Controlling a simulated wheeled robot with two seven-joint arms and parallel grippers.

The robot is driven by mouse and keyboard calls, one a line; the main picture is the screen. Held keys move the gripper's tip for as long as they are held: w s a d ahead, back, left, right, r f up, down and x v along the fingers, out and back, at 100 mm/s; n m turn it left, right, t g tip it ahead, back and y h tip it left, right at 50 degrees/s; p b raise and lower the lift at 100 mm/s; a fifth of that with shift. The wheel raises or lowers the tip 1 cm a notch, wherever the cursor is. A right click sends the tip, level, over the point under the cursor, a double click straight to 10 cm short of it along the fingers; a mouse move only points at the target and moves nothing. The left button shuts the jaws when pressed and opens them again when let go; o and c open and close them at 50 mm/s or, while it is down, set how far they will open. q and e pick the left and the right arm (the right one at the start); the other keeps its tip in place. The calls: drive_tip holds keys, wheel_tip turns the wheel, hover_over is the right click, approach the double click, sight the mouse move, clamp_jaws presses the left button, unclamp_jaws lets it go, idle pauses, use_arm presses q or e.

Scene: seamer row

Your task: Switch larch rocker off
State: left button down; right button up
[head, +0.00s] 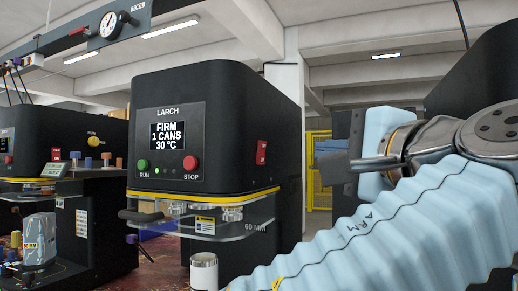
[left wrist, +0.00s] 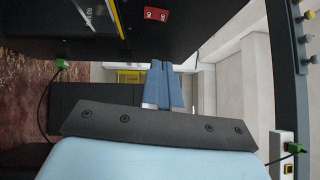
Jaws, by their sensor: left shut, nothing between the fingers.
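The machine labelled LARCH (head: 225,95) is a black cabinet whose display reads FIRM, 1 CANS, 30 °C. Its red rocker (head: 262,152) sits on the side face to the right of the panel; which way it is tipped is too small to tell. The red rocker also shows at the top of the left wrist view (left wrist: 155,14). My left gripper (head: 318,159) is to the right of the rocker, apart from it, with its fingers pointing left. Its blue fingers (left wrist: 163,70) are shut with nothing between them. My right gripper is not in view.
The LARCH front has a green RUN button (head: 143,164) and a red STOP button (head: 190,162). A clear guard (head: 215,222) juts out below. Another black machine (head: 108,210) stands at left. A yellow fence (head: 318,150) is behind my gripper.

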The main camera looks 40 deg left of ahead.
use_arm(q)
drive_tip(key=shift+d, duration=0.1)
approach(264, 145)
drive_tip(key=w+a, duration=0.3)
drive_tip(key=a, duration=0.1)
drive_tip(key=shift+a+r, duration=0.3)
drive_tip(key=shift+a, duration=0.25)
